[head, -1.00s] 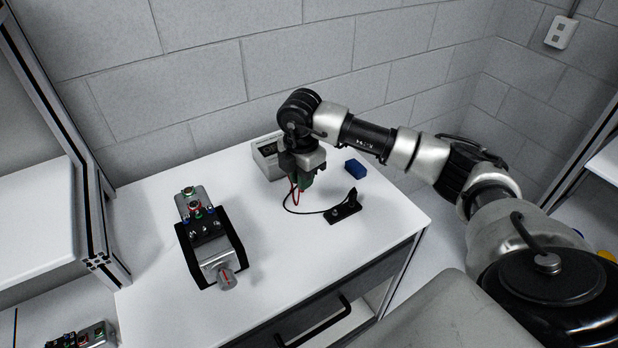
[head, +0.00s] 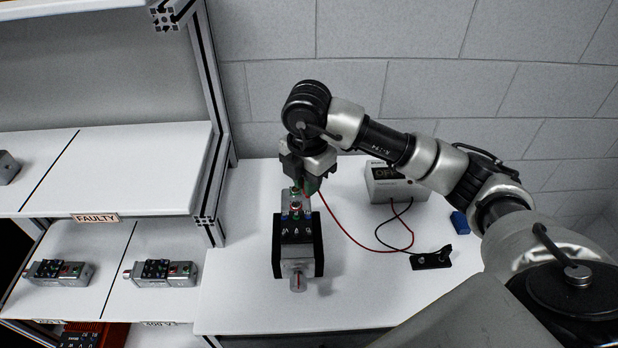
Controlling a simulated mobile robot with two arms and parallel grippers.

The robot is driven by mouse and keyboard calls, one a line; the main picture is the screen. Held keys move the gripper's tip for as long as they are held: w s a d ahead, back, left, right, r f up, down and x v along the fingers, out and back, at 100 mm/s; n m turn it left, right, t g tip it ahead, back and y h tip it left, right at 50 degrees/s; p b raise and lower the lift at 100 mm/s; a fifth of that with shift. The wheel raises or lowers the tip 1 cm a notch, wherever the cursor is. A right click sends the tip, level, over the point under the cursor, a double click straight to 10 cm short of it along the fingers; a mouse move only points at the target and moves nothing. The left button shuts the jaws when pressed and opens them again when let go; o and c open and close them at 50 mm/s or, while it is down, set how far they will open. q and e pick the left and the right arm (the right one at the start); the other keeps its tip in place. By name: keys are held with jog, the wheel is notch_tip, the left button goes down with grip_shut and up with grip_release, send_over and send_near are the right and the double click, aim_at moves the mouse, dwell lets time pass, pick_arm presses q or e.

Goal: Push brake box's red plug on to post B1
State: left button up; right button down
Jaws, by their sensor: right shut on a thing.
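The brake box (head: 396,184), a pale case with a dark OFF display, stands at the back of the table. Its red lead (head: 345,232) runs left across the table up to my right gripper (head: 305,187). That gripper is shut on the red plug, which its fingers mostly hide. The gripper is over the far end of a grey servo unit (head: 298,262) in a black cradle (head: 279,255). Coloured posts show on the unit's top near the fingertips; I cannot tell which is B1, or whether the plug touches a post. My left gripper is out of view.
A black lead runs from the box to a small black holder (head: 430,261) at right. A blue block (head: 460,222) lies near it. Shelves at left hold servo units (head: 160,273) beside a FAULTY label (head: 96,218). Table left of the holder is mostly clear.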

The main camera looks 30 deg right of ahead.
aim_at(308, 213)
jog(key=shift+f+b, duration=2.15)
jog(key=shift+f, duration=1)
jog(key=shift+f+b, duration=0.15)
jog(key=shift+b, duration=0.15)
jog(key=c, duration=1)
grip_release()
